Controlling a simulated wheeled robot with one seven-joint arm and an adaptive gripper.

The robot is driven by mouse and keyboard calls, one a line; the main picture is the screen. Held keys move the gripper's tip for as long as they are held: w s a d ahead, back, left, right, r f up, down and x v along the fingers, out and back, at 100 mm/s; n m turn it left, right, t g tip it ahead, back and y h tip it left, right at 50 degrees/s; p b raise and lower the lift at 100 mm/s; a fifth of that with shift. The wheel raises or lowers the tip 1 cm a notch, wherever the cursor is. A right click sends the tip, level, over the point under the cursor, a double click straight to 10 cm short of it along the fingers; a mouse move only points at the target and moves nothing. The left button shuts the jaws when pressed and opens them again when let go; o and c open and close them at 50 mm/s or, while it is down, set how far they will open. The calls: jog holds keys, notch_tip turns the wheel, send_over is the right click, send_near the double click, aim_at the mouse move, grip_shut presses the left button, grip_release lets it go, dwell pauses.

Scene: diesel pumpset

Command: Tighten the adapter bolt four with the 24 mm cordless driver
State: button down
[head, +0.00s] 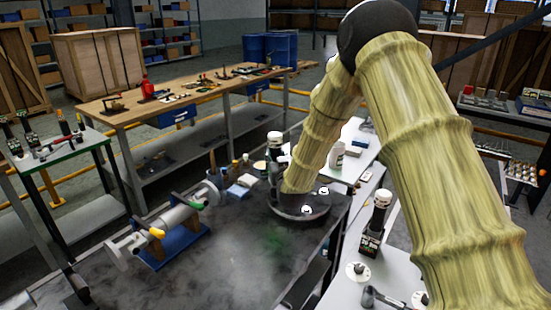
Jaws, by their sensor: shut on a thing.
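A round dark adapter flange (300,210) lies at the right end of the dark workbench, with a few pale bolt heads (324,190) showing on it. My forearm reaches down over it and hides its far part. A dark cordless driver with a white band (275,146) stands upright just left of my wrist, at the flange's far left edge. My gripper (279,184) is low there, mostly hidden by my own arm, and is shut on this driver. The driver's lower end is hidden, so I cannot tell whether it touches a bolt. Bolt four cannot be told apart.
A similar driver (375,225) stands on the white table at right. A pump-like assembly on a blue base (172,246) lies on the left of the workbench (225,285). Bottles (245,162) stand behind it. The workbench's front middle is clear.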

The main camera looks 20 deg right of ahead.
aim_at(277, 147)
jog(key=shift+f+b, duration=0.3)
dwell(0.9)
jog(key=shift+r, duration=0.1)
jog(key=shift+r+p, duration=1.1)
jog(key=shift+r, duration=1.6)
